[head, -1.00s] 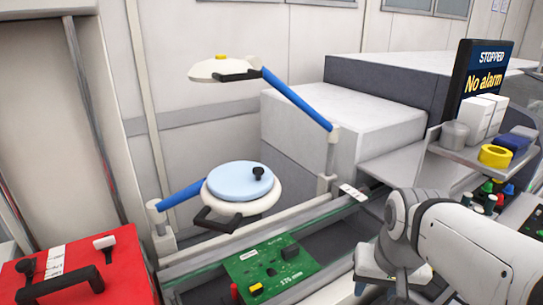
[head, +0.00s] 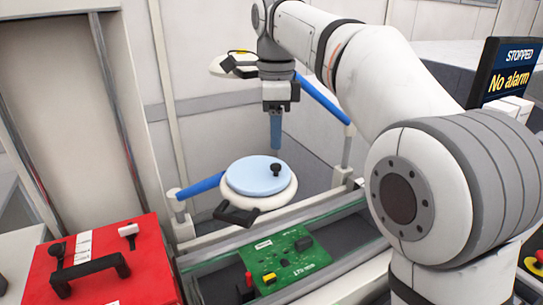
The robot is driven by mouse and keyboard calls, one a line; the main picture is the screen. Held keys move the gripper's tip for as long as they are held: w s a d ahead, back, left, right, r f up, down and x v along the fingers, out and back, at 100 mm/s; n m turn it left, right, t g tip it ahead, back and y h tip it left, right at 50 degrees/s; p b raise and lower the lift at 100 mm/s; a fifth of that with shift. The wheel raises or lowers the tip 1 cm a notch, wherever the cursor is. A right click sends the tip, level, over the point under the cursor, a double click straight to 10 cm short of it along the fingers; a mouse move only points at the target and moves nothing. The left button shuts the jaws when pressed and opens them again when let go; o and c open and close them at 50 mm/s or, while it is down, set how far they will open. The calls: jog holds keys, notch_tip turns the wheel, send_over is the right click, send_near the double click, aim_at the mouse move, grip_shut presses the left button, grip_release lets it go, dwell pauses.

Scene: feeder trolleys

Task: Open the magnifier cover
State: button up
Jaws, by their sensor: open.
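The magnifier is a round white head (head: 286,198) on a blue arm, above the rail. Its light blue disc cover (head: 250,178) lies flat on top, closed. A small black knob (head: 276,168) stands near the right edge of the cover. A black handle (head: 236,215) sticks out at the front of the head. My gripper (head: 276,146) points down just above the knob in the picture, apart from it. Its blue-grey fingers are seen edge-on, open and empty. My wrist hides part of the lamp behind it.
A second white head, the lamp (head: 222,66), hangs behind on another blue arm. A green circuit board (head: 290,258) lies on the rail below. A red case (head: 100,270) with a black handle stands at the left. A stopped-status screen (head: 508,70) is at the right.

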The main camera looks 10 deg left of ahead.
aim_at(276, 166)
notch_tip(276, 166, down, 7)
jog(key=shift+d+r+b, duration=0.1)
jog(key=shift+b, duration=0.25)
jog(key=shift+c, duration=0.5)
grip_shut()
